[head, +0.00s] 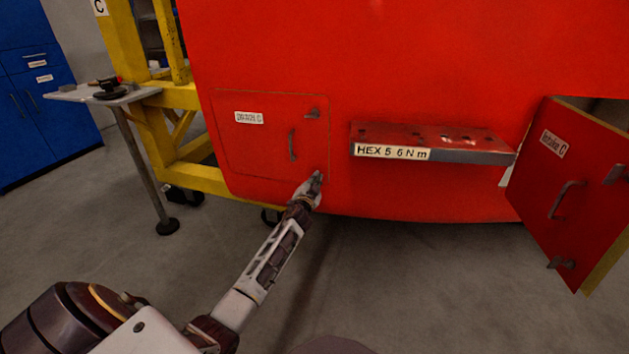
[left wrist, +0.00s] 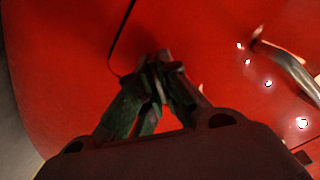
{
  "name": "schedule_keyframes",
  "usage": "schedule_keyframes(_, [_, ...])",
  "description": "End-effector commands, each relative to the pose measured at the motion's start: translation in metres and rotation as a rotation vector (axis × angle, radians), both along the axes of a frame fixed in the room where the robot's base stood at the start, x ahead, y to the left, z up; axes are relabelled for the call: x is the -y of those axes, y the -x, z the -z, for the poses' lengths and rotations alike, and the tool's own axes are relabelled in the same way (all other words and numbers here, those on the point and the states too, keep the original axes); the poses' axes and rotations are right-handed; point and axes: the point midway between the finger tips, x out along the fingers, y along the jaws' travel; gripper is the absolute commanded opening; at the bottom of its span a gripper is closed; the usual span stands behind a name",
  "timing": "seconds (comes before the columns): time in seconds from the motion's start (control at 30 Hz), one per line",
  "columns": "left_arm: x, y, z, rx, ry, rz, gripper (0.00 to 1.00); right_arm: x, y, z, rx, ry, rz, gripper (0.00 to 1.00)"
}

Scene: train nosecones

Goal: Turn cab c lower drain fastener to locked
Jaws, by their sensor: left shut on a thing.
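The red cab C (head: 270,50) has a closed panel labelled "DRAIN C" (head: 262,150) at its lower left. An upper fastener (head: 312,113) sits near the panel's top right corner, and a curved handle (head: 292,145) is below it. My left gripper (head: 317,180) is at the panel's lower right corner, shut on the lower drain fastener. The fingers hide most of that fastener, so its angle is hard to tell. In the left wrist view the fingertips (left wrist: 158,65) close together at the red surface, with the handle (left wrist: 290,72) to the right. My right gripper is not in view.
A shelf labelled "HEX 5 6 N m" (head: 440,145) juts out right of the panel. An open door labelled "Intake C" (head: 570,190) hangs at the far right. A small table (head: 105,94) and yellow frame (head: 190,178) stand left. The floor in front is clear.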

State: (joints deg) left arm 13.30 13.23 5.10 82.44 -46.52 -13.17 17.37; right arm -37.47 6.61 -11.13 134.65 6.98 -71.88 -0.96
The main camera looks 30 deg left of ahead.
Motion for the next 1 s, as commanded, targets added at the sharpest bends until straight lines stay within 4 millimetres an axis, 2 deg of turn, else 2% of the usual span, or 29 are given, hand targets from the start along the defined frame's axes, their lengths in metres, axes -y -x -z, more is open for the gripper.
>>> schedule_keyframes(0.7, [0.002,-0.001,0.002,-0.203,-0.632,0.001,0.0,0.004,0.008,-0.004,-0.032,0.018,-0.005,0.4])
schedule_keyframes(1.0, [0.002,-0.001,0.003,-0.255,-0.795,0.002,0.0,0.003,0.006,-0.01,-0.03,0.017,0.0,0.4])
